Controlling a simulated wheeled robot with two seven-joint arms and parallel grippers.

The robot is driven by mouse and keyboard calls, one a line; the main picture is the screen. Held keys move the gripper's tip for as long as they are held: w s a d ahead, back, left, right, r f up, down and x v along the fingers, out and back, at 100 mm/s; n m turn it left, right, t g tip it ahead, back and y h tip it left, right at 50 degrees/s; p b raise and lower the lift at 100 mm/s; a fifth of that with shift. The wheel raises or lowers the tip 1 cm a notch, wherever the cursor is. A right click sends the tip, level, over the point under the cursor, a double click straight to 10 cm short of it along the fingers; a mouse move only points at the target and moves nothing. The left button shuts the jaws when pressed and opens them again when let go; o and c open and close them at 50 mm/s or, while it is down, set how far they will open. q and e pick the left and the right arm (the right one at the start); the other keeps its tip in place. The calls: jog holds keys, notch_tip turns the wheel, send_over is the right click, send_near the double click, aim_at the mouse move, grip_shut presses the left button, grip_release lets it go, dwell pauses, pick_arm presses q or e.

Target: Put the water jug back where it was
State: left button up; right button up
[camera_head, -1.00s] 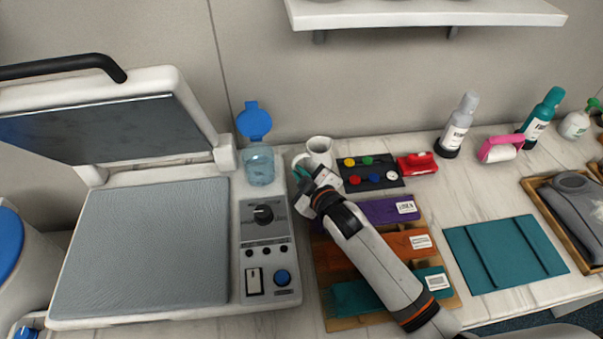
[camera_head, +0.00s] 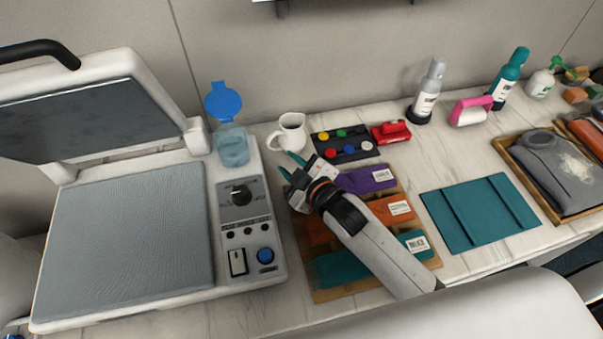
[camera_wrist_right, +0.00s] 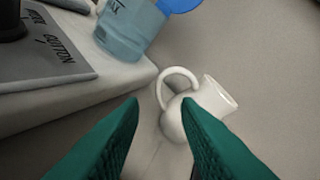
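A white jug (camera_head: 291,133) with a handle on its left side stands upright on the counter near the wall, just right of the heat press. In the right wrist view the jug (camera_wrist_right: 203,108) is beyond the fingertips, its handle showing whole. My right gripper (camera_head: 284,166), with green fingers, is in front of the jug. In the wrist view my right gripper (camera_wrist_right: 161,108) is open with nothing between its fingers, apart from the jug. A clear blue water tank (camera_head: 232,146) with its blue lid raised is on the press. My left gripper is out of view.
The open heat press (camera_head: 130,230) fills the left side. A board with purple, orange and teal pieces (camera_head: 368,179) lies under my right arm. A dark tray of colored buttons (camera_head: 342,146) and a red item (camera_head: 391,132) sit right of the jug.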

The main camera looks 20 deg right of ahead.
jog(key=shift+v, duration=2.3)
jog(key=shift+r, duration=0.1)
